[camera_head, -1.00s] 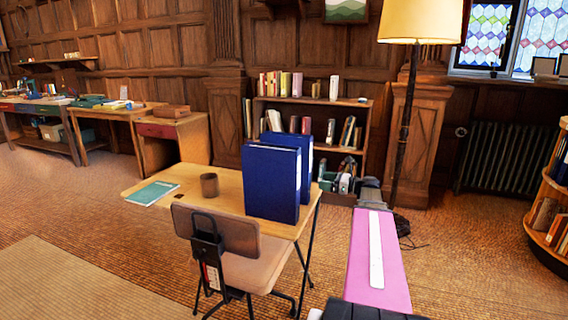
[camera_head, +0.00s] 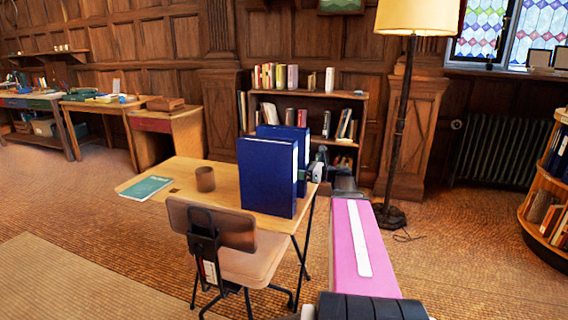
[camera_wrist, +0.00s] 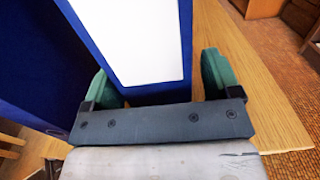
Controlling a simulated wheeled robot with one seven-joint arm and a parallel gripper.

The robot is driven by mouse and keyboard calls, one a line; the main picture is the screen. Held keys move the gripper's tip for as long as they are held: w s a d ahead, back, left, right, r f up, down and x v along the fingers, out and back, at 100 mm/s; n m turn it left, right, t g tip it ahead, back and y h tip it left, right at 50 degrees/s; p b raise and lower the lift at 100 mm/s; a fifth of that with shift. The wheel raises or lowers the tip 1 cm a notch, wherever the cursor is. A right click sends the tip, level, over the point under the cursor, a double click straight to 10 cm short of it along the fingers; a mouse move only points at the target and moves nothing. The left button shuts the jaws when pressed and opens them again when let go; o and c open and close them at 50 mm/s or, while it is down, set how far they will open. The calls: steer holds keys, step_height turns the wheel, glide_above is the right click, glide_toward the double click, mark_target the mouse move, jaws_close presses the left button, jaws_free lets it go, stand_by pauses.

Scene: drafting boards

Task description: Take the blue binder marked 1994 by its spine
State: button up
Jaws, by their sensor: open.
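Two blue binders stand upright on the wooden table in the head view, a front one (camera_head: 266,178) and a rear one (camera_head: 283,131). Their spines face right. No year can be read on either. My gripper (camera_head: 317,165) is beside the rear binder's spine. In the wrist view my gripper (camera_wrist: 155,78) is open, with one green finger on each side of a blue binder's spine (camera_wrist: 182,75) with a blank-looking white label. This appears to be the rear binder. The front binder (camera_wrist: 35,70) fills the left side there. Whether the fingers touch the spine is unclear.
The table (camera_head: 228,190) also holds a brown cup (camera_head: 205,179) and a teal booklet (camera_head: 146,187). A chair (camera_head: 212,225) stands at its near side. A floor lamp (camera_head: 398,130) and a low bookcase (camera_head: 362,115) are behind. Bare tabletop lies right of the binder in the wrist view.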

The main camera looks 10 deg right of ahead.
steer(key=shift+w+a, duration=0.4)
steer(key=shift+a, duration=0.2)
steer(key=c, duration=1.4)
steer(key=shift+r, duration=0.1)
